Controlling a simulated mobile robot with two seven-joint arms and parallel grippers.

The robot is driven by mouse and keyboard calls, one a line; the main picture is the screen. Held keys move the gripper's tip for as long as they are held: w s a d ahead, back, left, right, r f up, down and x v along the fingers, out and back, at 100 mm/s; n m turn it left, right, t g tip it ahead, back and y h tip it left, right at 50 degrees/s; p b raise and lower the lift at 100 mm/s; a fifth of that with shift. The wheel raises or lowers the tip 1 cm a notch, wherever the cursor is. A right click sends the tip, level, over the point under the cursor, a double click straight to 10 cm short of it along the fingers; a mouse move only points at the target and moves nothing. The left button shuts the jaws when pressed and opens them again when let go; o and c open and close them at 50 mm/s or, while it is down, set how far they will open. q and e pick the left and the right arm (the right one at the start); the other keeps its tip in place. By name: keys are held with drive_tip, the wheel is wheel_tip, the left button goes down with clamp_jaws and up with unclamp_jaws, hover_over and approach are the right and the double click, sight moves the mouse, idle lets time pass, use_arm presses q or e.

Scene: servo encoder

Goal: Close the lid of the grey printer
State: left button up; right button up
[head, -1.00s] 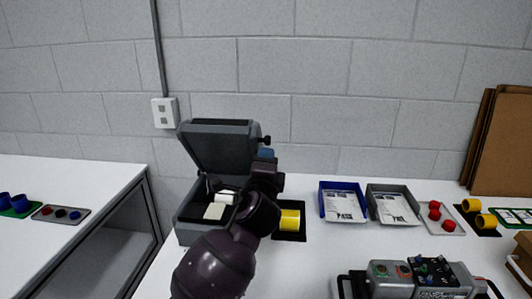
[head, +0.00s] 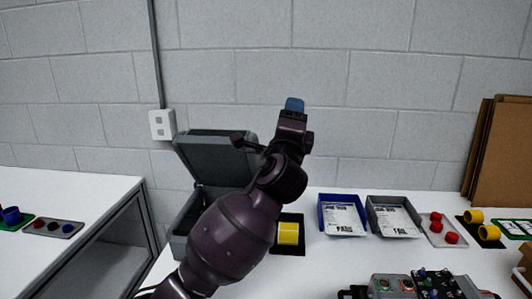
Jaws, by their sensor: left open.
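The grey printer (head: 183,222) stands on the white table near the wall, left of centre in the head view. Its lid (head: 210,158) stands open, tilted up and back. My left arm crosses in front of the printer and hides much of its right side and inside. My left gripper (head: 294,106) is raised to the right of the lid's upper edge, with a blue tip against the wall behind. It is open, and I see nothing held in it. I cannot tell whether my arm touches the lid. My right gripper is not in view.
A blue tray (head: 321,214) and a grey tray (head: 371,218) hold papers. A control box (head: 425,285) stands at the front right. A second white table (head: 85,190) is at the left.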

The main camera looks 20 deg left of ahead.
use_arm(q)
drive_tip(key=w+d+r+m+g+h+b, duration=0.25)
drive_tip(key=d+r+m+g+h, duration=0.45)
drive_tip(key=d+m+h, duration=0.7)
drive_tip(key=w+d+r+m+g+h+b, duration=0.25)
drive_tip(key=d+r+m+g+h, duration=0.45)
drive_tip(key=m, duration=1.3)
drive_tip(key=w+a+f+g+y, duration=0.1)
drive_tip(key=w+a+f+y, duration=0.3)
drive_tip(key=a+y, duration=0.25)
drive_tip(key=w+a+f+g+y, duration=0.1)
drive_tip(key=w+a+f+y, duration=0.2)
drive_tip(key=w+a+y, duration=0.35)
drive_tip(key=s+a+f+g+y, duration=0.2)
drive_tip(key=a, duration=0.3)
drive_tip(key=s+a+f+n+g+y, duration=0.1)
drive_tip(key=s+a+f+g, duration=0.1)
drive_tip(key=a, duration=0.4)
drive_tip(key=s+a+f+g+y+b, duration=0.1)
drive_tip(key=s+a+f+g+y, duration=0.1)
drive_tip(key=s+a+f, duration=0.1)
drive_tip(key=shift+s+a+f+g+y, duration=0.15)
drive_tip(key=shift+a+f, duration=0.1)
drive_tip(key=shift+a, duration=0.35)
drive_tip(key=shift+s+a+f+g+y, duration=0.1)
drive_tip(key=shift+a+f+g+y, duration=0.1)
drive_tip(key=shift+a, duration=0.4)
wheel_tip(320, 180, down, 10)
drive_tip(key=shift+f, duration=0.1)
